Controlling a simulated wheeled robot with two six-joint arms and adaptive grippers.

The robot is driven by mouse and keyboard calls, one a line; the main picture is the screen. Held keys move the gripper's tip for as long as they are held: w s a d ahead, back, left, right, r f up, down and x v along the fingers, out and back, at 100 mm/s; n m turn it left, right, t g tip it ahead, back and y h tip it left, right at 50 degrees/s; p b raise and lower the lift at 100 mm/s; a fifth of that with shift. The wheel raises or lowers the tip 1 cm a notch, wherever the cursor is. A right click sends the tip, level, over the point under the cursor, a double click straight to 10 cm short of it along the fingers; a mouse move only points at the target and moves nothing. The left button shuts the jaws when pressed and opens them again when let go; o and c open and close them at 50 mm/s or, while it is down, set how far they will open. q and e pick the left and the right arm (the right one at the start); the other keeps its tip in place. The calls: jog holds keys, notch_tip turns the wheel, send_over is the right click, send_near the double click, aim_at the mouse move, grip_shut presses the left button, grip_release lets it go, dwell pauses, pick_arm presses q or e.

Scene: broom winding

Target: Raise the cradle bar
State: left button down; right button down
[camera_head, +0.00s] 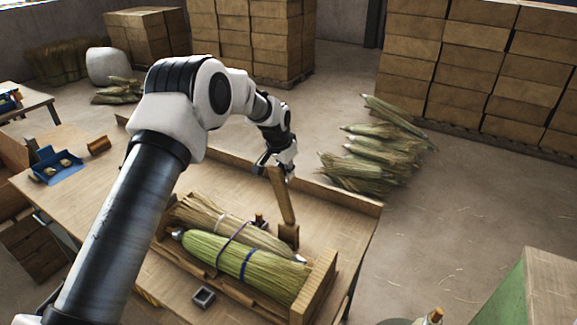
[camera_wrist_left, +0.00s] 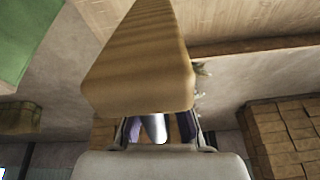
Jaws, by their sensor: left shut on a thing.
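The cradle bar (camera_head: 281,195) is a wooden lever that stands steeply up from a wooden block at the back of the cradle. My left gripper (camera_head: 280,165) is shut on its top end. In the left wrist view the bar (camera_wrist_left: 140,65) fills the upper middle, and the gripper (camera_wrist_left: 158,130) is mostly hidden behind its end. Below the bar, in the cradle (camera_head: 318,285), lie a green broom head (camera_head: 250,262) with purple and blue bands and a paler straw bundle (camera_head: 205,215). My right gripper is not in view.
The wooden workbench (camera_head: 345,230) has raised edges. A small dark square part (camera_head: 203,297) lies at its front. A blue tray (camera_head: 58,165) sits at the left. Straw bundles (camera_head: 375,155) lie on the floor behind, near stacked boxes (camera_head: 480,70).

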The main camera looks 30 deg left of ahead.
aim_at(279, 163)
pick_arm(q)
jog(key=shift+s+f, duration=0.15)
jog(key=c, duration=1.2)
grip_release()
jog(key=shift+r, duration=0.45)
jog(key=v, duration=1.1)
jog(key=shift+s+r, duration=0.15)
jog(key=shift+s, duration=0.1)
jog(key=shift+w, duration=0.1)
